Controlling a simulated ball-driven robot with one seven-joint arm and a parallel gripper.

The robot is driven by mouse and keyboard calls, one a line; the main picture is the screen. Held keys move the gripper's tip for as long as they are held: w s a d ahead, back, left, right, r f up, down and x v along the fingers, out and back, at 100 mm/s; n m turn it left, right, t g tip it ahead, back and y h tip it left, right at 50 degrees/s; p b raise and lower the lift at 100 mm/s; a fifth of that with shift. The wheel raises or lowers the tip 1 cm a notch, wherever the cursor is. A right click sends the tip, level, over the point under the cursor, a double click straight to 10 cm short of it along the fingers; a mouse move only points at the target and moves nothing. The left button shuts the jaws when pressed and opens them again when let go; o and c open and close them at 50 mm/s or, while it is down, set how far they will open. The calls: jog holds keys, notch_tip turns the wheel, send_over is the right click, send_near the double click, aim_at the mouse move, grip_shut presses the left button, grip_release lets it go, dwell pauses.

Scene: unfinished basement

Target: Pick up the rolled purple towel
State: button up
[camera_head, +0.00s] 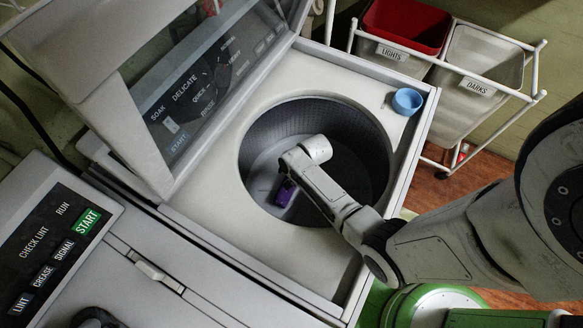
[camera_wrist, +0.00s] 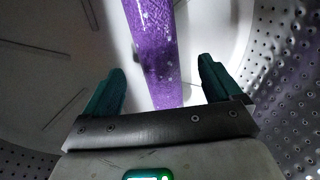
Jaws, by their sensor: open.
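The rolled purple towel (camera_head: 285,193) lies on the floor of the washer drum (camera_head: 262,130), partly hidden by my arm in the head view. In the wrist view the purple towel (camera_wrist: 160,55) runs lengthwise from the top edge down toward my gripper. My gripper (camera_wrist: 160,82) is open, with one green fingertip on each side of the towel's near end. A gap shows between the towel and each finger. In the head view my arm reaches into the drum and its fingers are hidden.
The washer lid (camera_head: 190,75) stands open at the left. A blue cup (camera_head: 407,101) sits on the washer's top right corner. Perforated drum walls (camera_wrist: 292,85) surround my gripper. A laundry cart (camera_head: 480,75) stands behind, and another machine (camera_head: 130,270) is at the lower left.

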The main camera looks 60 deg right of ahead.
jog(key=shift+x, duration=1.6)
jog(key=shift+w+r, duration=0.1)
jog(key=c, duration=1.2)
